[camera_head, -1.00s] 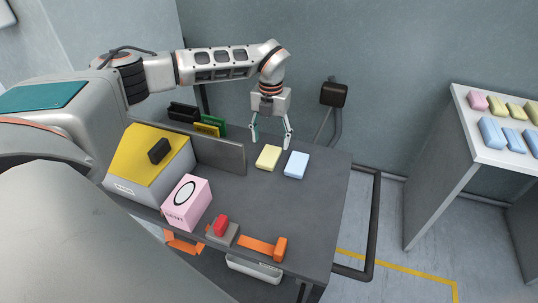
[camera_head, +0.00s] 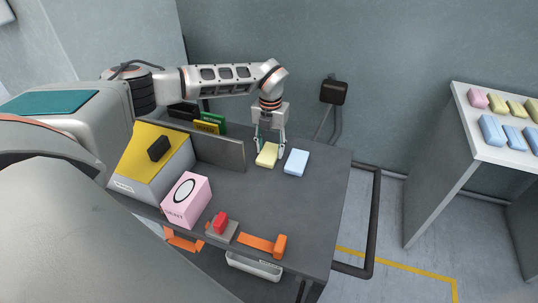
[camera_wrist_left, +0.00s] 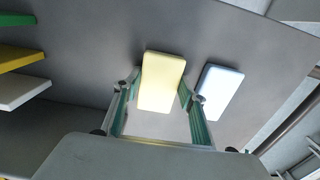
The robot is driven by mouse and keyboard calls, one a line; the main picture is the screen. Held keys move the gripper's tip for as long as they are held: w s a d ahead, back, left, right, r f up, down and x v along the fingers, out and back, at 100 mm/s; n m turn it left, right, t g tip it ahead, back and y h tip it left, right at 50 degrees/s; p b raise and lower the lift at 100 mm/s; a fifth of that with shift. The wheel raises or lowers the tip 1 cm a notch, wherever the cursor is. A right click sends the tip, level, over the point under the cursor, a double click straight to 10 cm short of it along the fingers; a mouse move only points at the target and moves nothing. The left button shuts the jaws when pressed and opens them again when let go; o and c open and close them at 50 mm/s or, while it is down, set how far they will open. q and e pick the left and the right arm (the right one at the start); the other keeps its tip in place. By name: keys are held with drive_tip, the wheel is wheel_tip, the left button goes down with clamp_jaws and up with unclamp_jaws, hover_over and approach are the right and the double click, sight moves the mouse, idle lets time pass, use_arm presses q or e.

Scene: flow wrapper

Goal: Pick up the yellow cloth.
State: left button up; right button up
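The yellow cloth (camera_head: 267,155) is a small folded block lying on the grey machine table (camera_head: 315,215), left of a light blue cloth (camera_head: 296,162). My left gripper (camera_head: 271,154) points down over the yellow cloth, one finger on each side. The cloth's near end is between the fingers. My right gripper is not in view.
The light blue cloth stands close to the right finger. A grey upright panel (camera_head: 222,153) and the green and yellow signs (camera_head: 210,125) are to the left. A pink box (camera_head: 186,200) stands at the front. A side table (camera_head: 478,147) at right holds more cloths.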

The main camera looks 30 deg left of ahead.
sight(273, 155)
use_arm(q)
wheel_tip(273, 155, up, 20)
drive_tip(key=p, duration=0.1)
idle(0.7)
drive_tip(key=s+d+f+n, duration=0.3)
drive_tip(key=s+d+n, duration=0.3)
drive_tip(key=n, duration=1)
drive_tip(key=s+d+f+n, duration=0.3)
drive_tip(key=s+d+n, duration=0.4)
drive_tip(key=n, duration=1)
drive_tip(key=shift+s, duration=0.7)
